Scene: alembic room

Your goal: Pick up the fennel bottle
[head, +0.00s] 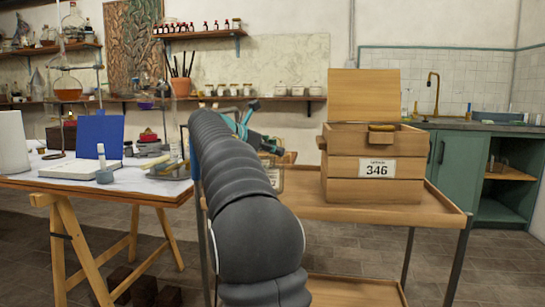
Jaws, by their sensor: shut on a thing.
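My gripper (272,146) is at the far end of my grey arm, over the left end of the wooden cart. Its teal and dark parts show just past the arm, while the arm hides much of the rest. Just below the fingers is a clear glass bottle with a pale label (275,178), partly hidden by my arm. It looks like the fennel bottle, but the label is too small to read. The gripper is shut on it. I cannot tell whether its base touches the cart.
The wooden cart (437,211) carries a drawer box labelled 346 (340,180) with its lid up, to the right of my gripper. A worktable (150,192) with a blue panel (97,132) and glassware stands left. A green sink cabinet (457,165) is at the back right.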

